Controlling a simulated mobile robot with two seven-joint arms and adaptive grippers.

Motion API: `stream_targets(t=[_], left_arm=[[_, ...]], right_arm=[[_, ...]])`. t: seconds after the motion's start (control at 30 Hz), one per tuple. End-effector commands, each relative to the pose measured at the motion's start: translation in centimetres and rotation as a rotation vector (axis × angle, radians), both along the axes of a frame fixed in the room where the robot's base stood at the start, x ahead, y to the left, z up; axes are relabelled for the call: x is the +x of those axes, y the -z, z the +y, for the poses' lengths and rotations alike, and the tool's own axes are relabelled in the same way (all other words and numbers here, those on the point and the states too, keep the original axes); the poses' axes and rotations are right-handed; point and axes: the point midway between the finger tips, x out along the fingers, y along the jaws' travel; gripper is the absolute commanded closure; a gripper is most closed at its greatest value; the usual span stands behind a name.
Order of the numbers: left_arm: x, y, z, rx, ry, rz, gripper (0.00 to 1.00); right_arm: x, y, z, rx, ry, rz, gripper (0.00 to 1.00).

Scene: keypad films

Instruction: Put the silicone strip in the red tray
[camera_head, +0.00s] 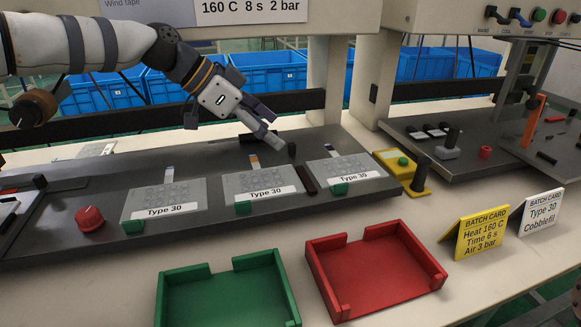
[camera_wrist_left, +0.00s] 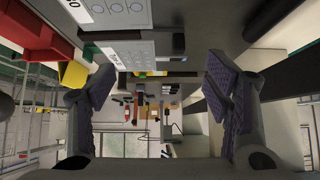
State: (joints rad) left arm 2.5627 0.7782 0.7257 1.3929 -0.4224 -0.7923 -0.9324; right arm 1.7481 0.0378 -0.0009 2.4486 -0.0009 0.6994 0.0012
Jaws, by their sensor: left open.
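A dark reddish-brown strip (camera_head: 306,180), which looks like the silicone strip, lies on the grey bench plate between the middle and right Type 30 films. The red tray (camera_head: 375,273) stands empty at the front, right of centre; part of it shows at the left of the left wrist view (camera_wrist_left: 28,38). My left gripper (camera_head: 230,118) is open above the back of the plate, behind and left of the strip. Its spread fingers frame the left wrist view (camera_wrist_left: 155,95), with nothing held between them. My right gripper is out of view.
Three clear films (camera_head: 262,182) labelled Type 30 lie along the plate. A green tray (camera_head: 228,293) is left of the red one. A red knob (camera_head: 90,218), a yellow block (camera_head: 402,168) and batch cards (camera_head: 480,234) stand around.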

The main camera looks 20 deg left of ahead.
Motion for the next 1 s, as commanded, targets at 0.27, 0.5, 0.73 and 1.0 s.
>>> stream_targets(t=[0.27, 0.5, 0.73, 1.0], left_arm=[[2.2, 4.2, -2.8, 0.003, 0.001, 0.007, 0.29], [2.7, 4.6, -3.3, 0.001, -0.002, 0.002, 0.29], [2.7, 4.6, -3.3, 0.002, -0.002, 0.002, 0.68], [2.7, 4.7, -3.3, 0.001, -0.002, 0.003, 1.00]], right_arm=[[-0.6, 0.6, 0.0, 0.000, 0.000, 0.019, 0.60], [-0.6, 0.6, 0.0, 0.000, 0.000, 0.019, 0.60], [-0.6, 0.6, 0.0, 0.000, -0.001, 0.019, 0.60], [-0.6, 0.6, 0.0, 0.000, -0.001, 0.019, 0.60]])
